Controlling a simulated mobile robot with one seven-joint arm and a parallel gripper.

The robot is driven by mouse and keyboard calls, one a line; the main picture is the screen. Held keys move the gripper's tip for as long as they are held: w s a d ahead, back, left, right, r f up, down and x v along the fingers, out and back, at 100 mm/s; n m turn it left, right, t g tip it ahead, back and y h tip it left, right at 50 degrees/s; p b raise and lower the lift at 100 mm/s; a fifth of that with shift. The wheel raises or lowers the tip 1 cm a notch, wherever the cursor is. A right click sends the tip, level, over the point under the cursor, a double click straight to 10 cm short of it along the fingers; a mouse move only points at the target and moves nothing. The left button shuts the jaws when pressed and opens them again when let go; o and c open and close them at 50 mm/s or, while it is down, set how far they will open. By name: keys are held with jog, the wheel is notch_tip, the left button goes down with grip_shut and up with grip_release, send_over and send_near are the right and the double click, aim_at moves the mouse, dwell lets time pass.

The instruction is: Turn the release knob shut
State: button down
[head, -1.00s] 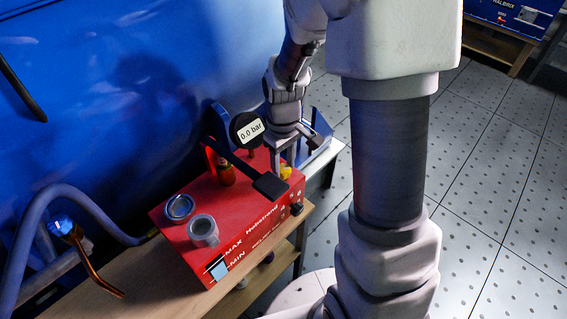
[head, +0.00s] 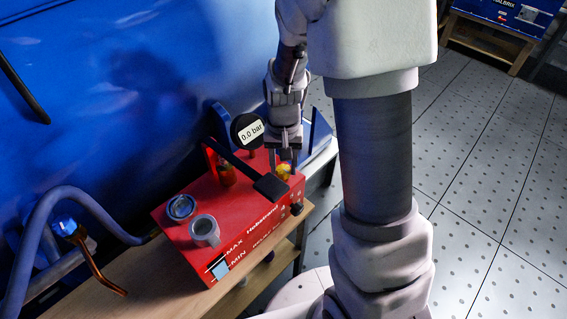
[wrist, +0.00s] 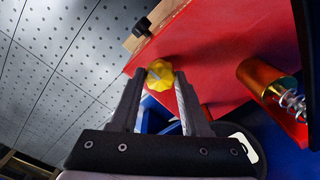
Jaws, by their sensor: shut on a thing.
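The release knob (wrist: 159,75) is yellow and lobed, on top of the red pump unit (wrist: 215,45). In the wrist view it sits between the tips of my gripper (wrist: 160,92). In the head view the knob (head: 283,171) shows small at the far right of the red unit (head: 225,203), with my gripper (head: 283,165) pointing down around it. My gripper is shut on the knob. The gauge (head: 249,130) beside it reads 0.0 bar.
A black lever (head: 245,172) crosses above the unit, close to my gripper. A brass cylinder with a spring (wrist: 265,78) stands beside the knob. A grey cup (head: 204,231) and an open filler (head: 181,208) are at the front. The unit stands on a wooden bench (head: 170,275).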

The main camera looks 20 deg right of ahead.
aim_at(283, 169)
jog(key=shift+m, duration=0.4)
jog(key=shift+c, duration=1.9)
grip_release()
notch_tip(283, 169, up, 18)
jog(key=p, duration=0.2)
jog(key=shift+f+p, duration=0.25)
jog(key=shift+p, duration=0.15)
jog(key=s+r+n+t, duration=0.4)
jog(key=s+r, duration=0.5)
jog(key=s, duration=0.5)
jog(key=shift+s+d+r+t+p, duration=0.2)
jog(key=shift+t+p, duration=0.15)
jog(key=shift+t, duration=0.25)
jog(key=shift+s, duration=0.45)
jog(key=shift+c, duration=0.2)
